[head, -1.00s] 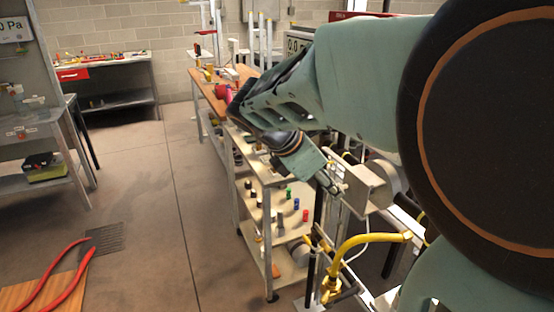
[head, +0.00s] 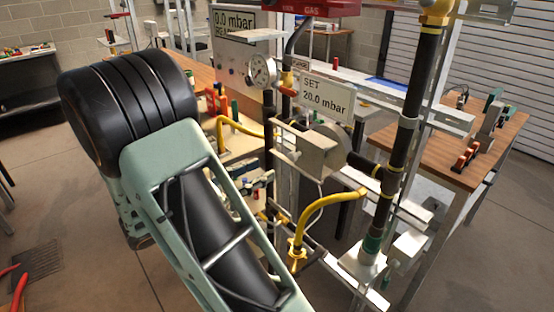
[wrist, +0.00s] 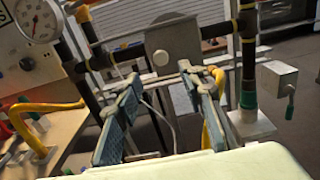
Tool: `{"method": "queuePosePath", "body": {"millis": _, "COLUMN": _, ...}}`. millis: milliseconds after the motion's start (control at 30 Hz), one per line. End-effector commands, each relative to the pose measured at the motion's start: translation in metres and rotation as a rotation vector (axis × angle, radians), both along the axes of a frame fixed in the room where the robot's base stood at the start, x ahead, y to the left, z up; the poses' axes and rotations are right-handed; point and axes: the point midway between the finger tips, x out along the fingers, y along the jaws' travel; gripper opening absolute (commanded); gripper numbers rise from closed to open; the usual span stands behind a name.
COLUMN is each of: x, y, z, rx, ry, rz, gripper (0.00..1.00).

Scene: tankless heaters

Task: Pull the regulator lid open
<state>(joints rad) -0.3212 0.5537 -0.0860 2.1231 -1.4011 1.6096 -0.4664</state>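The regulator shows in the head view as a grey metal box (head: 304,151) with a round disc behind it, mounted on the dark gas pipe. In the wrist view its grey square face (wrist: 185,36) with a pale round knob (wrist: 160,58) is ahead. I cannot tell where the lid's edge lies, and no clear gap shows. My gripper (wrist: 160,76) is open and empty, its two fingers apart, below and in front of the regulator. In the head view my arm covers most of the gripper.
A pressure gauge (head: 262,70) and a "SET 20.0 mbar" sign (head: 325,93) stand close to the regulator. Yellow hoses (head: 322,211) curve below it, near dark vertical pipes (head: 399,140). A wooden bench (head: 470,150) is at right; open floor lies at left.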

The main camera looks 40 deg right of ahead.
Motion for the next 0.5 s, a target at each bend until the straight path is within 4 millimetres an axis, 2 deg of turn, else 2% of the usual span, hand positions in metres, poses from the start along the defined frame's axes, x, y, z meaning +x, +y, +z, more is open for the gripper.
{"method": "queuePosePath", "body": {"millis": 300, "x": 0.004, "y": -0.061, "z": 0.000, "rx": 0.002, "ry": 0.000, "rz": -0.004, "gripper": 0.36}}
{"method": "queuePosePath", "body": {"millis": 500, "x": 0.006, "y": -0.085, "z": 0.000, "rx": 0.002, "ry": 0.000, "rz": -0.002, "gripper": 0.36}}
